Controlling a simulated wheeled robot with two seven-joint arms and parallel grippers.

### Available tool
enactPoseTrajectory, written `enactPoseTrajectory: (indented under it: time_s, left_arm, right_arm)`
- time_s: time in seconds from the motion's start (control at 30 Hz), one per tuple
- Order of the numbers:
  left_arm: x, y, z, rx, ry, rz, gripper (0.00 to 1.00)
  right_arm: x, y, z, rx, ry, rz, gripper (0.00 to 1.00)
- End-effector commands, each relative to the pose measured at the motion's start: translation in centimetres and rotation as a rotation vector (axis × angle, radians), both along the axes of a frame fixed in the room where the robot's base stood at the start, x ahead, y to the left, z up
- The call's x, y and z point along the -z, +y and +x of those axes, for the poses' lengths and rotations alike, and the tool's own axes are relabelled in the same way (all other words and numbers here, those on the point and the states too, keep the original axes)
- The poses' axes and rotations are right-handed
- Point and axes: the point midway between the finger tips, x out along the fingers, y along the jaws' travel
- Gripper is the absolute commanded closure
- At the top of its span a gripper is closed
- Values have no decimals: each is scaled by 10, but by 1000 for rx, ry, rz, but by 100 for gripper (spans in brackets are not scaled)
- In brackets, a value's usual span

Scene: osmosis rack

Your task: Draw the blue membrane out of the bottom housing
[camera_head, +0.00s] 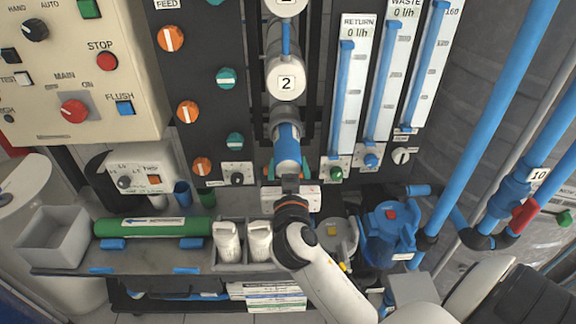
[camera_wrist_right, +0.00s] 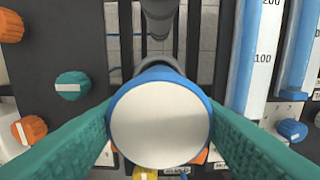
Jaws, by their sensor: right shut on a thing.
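The blue membrane (camera_head: 287,142) is a blue cylinder with a pale end face, in the middle of the head view. Its far end meets the grey bottom housing (camera_head: 283,113); how much is still inside is hidden. My right gripper (camera_head: 289,172) is shut on the membrane's near end. In the right wrist view, the membrane's round pale face (camera_wrist_right: 160,122) with a blue rim sits between the two teal fingers of the right gripper (camera_wrist_right: 161,112). Behind it the grey housing (camera_wrist_right: 158,66) shows. My left gripper is not in view.
A black panel with orange knobs (camera_head: 188,111) and teal knobs stands left of the housing, flow meters (camera_head: 346,100) to the right. Below are a bench with a green cylinder (camera_head: 152,227), white bottles (camera_head: 259,240), a grey bin (camera_head: 52,235) and a blue pump (camera_head: 390,228).

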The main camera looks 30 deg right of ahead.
Motion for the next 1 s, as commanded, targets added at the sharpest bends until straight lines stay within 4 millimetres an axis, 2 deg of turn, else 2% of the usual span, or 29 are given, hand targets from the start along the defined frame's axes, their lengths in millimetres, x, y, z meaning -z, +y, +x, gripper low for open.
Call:
enactPoseTrajectory:
  time_s: [0.6,0.93,0.97,1.0]
  left_arm:
    - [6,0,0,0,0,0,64]
    - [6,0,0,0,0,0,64]
    - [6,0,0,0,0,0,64]
    - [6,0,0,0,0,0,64]
  right_arm:
    - [1,11,-17,-1,2,1,74]
    - [1,11,-18,0,2,1,74]
    - [1,11,-18,0,2,1,40]
    - [1,11,-18,0,2,1,34]
